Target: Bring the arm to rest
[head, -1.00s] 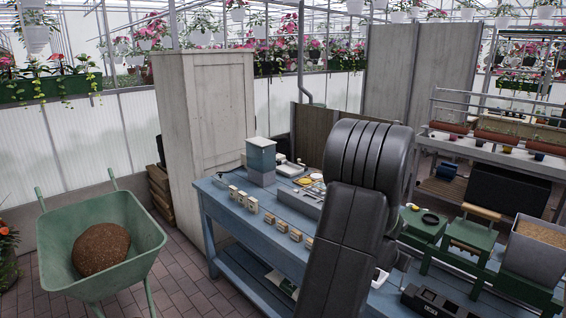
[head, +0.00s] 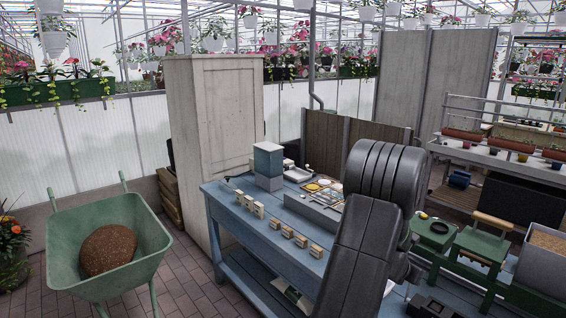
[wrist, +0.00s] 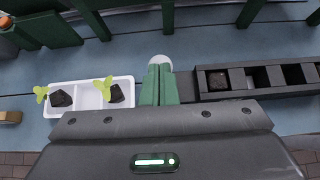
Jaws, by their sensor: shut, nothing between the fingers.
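My arm (head: 368,225) stands folded in front of the blue workbench (head: 240,227) in the head view and hides part of it. My gripper's tip is hidden in that view. In the wrist view my gripper (wrist: 160,80) is shut, its green fingers together with nothing between them. It is over the blue bench top, between a white tray (wrist: 122,88) on the left and a dark celled tray (wrist: 250,92) on the right. The white tray holds two dark soil plugs with green seedlings. One cell of the dark tray holds a soil plug.
A green wheelbarrow (head: 140,268) with a brown mound (head: 107,250) stands on the brick floor at left. A tall pale cabinet (head: 215,120) stands behind the bench. Small blocks line the bench's left part. A green stool-like stand (head: 482,243) and a grey bin (head: 543,265) are at right.

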